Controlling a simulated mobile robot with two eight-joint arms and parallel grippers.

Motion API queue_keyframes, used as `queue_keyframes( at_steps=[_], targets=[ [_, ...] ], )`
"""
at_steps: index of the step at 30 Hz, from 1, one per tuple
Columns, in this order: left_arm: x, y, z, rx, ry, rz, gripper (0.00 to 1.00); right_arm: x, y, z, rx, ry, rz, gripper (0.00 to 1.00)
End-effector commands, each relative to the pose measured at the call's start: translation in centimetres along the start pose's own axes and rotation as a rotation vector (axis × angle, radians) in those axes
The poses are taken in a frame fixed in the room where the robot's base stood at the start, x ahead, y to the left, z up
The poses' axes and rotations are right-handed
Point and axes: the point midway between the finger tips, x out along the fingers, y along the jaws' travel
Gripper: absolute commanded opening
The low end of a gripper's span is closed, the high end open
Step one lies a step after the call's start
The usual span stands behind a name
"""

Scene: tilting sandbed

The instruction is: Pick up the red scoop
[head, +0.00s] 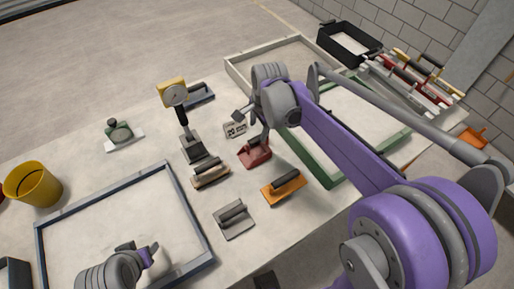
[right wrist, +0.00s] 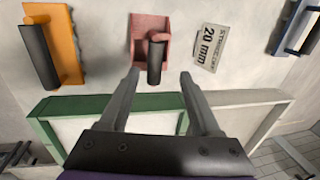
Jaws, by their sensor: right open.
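The red scoop (head: 256,158) lies on the table near the middle of the head view, its dark handle partly covered by my right gripper. In the right wrist view the scoop (right wrist: 138,49) is at the top centre, with its dark handle pointing down toward the gap between my fingers. My right gripper (head: 252,127) is open and empty; in the right wrist view its fingertips (right wrist: 159,75) stand just short of the handle end, one on each side. My left gripper (head: 143,249) is low at the left, over the blue-framed tray; its jaw opening is unclear.
An orange float (head: 289,195) lies right of the scoop, also in the wrist view (right wrist: 63,38). A small "20 mm" card (right wrist: 206,47) lies beside it.

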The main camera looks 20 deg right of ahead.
Motion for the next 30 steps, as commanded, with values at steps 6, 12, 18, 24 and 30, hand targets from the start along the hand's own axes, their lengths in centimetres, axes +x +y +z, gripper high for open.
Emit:
queue_keyframes(
  at_steps=[6,12,18,24,30],
  targets=[
    [0.1,0.0,0.1,0.0,0.0,0.0,0.5,1.8,0.2,0.1,-0.002,0.0,-0.001,0.64],
    [0.1,0.0,0.1,0.0,-0.001,0.0,0.5,4.7,0.7,0.2,-0.002,0.001,-0.001,0.64],
    [0.2,0.0,0.2,0.0,-0.001,0.0,0.5,6.3,0.7,0.2,-0.002,0.001,-0.001,0.64],
    [0.2,0.0,0.1,0.0,-0.001,0.0,0.5,6.3,0.7,0.2,-0.002,0.001,-0.001,0.64],
    [0.2,0.0,0.1,0.0,-0.001,0.0,0.5,6.3,0.7,0.2,-0.002,0.001,-0.001,0.28]
  ],
)
